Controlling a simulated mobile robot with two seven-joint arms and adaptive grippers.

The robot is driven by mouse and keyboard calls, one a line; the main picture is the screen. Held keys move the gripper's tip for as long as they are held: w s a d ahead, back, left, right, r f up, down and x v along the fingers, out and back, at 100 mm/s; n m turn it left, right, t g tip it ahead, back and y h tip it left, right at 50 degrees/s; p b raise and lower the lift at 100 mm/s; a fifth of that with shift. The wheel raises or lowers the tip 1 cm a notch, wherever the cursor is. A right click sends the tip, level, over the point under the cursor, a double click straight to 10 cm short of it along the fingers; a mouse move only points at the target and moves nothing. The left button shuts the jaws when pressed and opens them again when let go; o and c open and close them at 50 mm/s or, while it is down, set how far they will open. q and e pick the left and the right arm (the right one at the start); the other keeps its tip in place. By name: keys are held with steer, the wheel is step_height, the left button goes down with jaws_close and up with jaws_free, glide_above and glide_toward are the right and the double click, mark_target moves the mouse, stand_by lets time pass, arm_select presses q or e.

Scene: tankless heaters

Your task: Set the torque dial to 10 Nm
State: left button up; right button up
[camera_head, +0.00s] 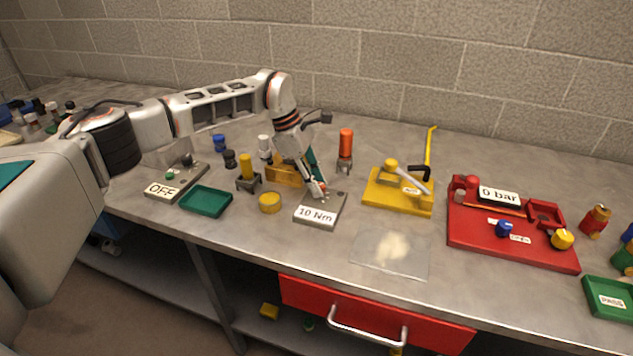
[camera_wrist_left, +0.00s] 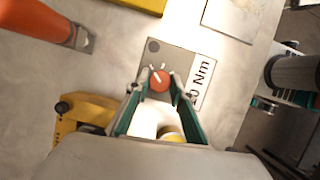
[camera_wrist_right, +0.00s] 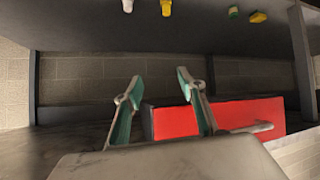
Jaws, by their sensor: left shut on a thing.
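The torque dial (camera_wrist_left: 160,79) is a small orange-red knob on a grey plate (camera_wrist_left: 178,57) in the left wrist view, with white marks beside it. The plate's white label (camera_head: 317,215) reads "10 Nm" in the head view. My left gripper (camera_head: 318,192) reaches down onto the plate. In the left wrist view its fingertips (camera_wrist_left: 159,88) are on either side of the dial, shut on it. The fingers partly hide the dial in the head view. My right gripper (camera_wrist_right: 158,88) is open and empty, low near a red drawer (camera_wrist_right: 220,115).
A yellow tool base (camera_head: 395,202) and a red "0 bar" panel (camera_head: 500,237) stand to the right. A green tray (camera_head: 204,201) and an "OFF" box (camera_head: 163,189) stand to the left. An orange-handled tool (camera_head: 346,142) is just behind. A clear bag (camera_head: 392,252) lies in front.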

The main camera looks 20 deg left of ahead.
arm_select(q)
steer(key=shift+m+g, duration=0.3)
steer(key=shift+m, duration=0.3)
steer(key=o, duration=1.1)
steer(key=v, duration=1.2)
